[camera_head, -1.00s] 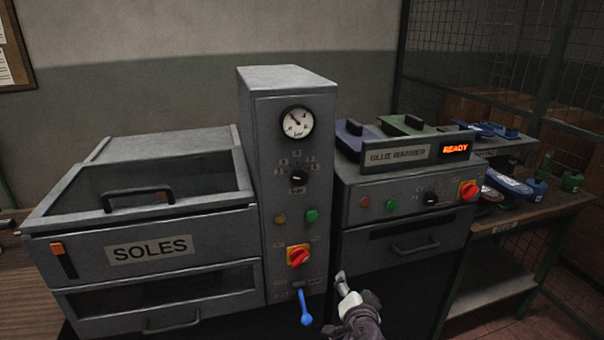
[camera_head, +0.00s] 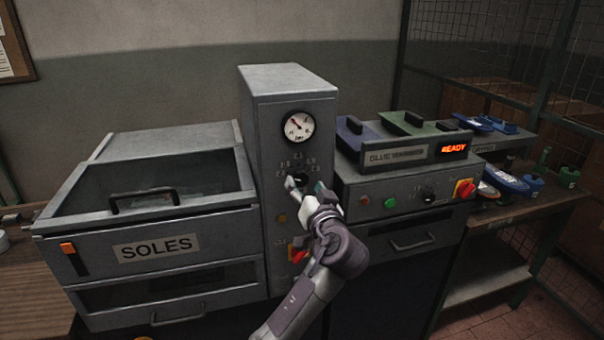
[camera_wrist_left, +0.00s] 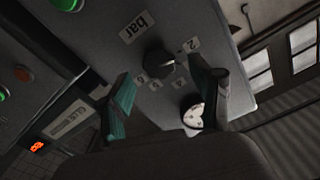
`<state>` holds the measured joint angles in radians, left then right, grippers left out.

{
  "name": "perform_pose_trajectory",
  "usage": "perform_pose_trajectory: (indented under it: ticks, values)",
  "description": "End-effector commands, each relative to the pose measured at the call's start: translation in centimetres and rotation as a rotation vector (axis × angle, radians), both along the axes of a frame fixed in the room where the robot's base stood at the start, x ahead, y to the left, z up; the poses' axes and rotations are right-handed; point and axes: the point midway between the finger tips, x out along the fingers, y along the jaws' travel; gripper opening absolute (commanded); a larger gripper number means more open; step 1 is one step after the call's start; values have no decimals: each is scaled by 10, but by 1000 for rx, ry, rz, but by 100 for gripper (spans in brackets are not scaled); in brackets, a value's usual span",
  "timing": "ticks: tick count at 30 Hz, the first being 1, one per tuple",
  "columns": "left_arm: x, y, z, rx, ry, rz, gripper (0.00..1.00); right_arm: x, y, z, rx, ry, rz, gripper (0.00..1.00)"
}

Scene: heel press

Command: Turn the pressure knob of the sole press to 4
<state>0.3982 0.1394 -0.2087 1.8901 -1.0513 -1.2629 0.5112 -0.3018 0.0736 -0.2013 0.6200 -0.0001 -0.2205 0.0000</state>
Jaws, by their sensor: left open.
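The sole press's pressure knob (camera_head: 300,178) is black and sits on the grey control column below the round gauge (camera_head: 299,126). My left gripper (camera_head: 305,187) is at the knob and partly covers it and its scale. In the left wrist view the knob (camera_wrist_left: 158,62) shows beyond and between the two spread green-padded fingers, and I see no finger touching it. Its white mark points to the right, between the labels 2 and 4. The "bar" label (camera_wrist_left: 139,27) is beside it. The right gripper is not in view.
The SOLES press box (camera_head: 217,279) stands left of the column. The glue warmer (camera_head: 375,218), showing READY, stands close on the right.

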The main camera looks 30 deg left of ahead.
Motion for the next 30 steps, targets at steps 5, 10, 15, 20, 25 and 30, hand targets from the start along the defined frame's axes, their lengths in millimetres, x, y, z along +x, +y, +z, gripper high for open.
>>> perform_pose_trajectory:
  ticks: [5, 10, 15, 20, 25, 30]
  values:
    - [16, 19, 2, 1, 2, 1, 65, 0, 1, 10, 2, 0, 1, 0]
    - [21, 25, 0, -1, 1, 0, 65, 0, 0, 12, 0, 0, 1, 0]
    - [22, 26, -1, -2, 0, -1, 65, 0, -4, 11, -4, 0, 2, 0]
    - [22, 26, -1, -1, 1, -1, 53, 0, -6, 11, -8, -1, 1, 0]
    - [22, 25, -1, -1, 1, -1, 25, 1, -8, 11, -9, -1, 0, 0]
    - [22, 25, -1, -1, 1, -1, 5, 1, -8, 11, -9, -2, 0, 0]
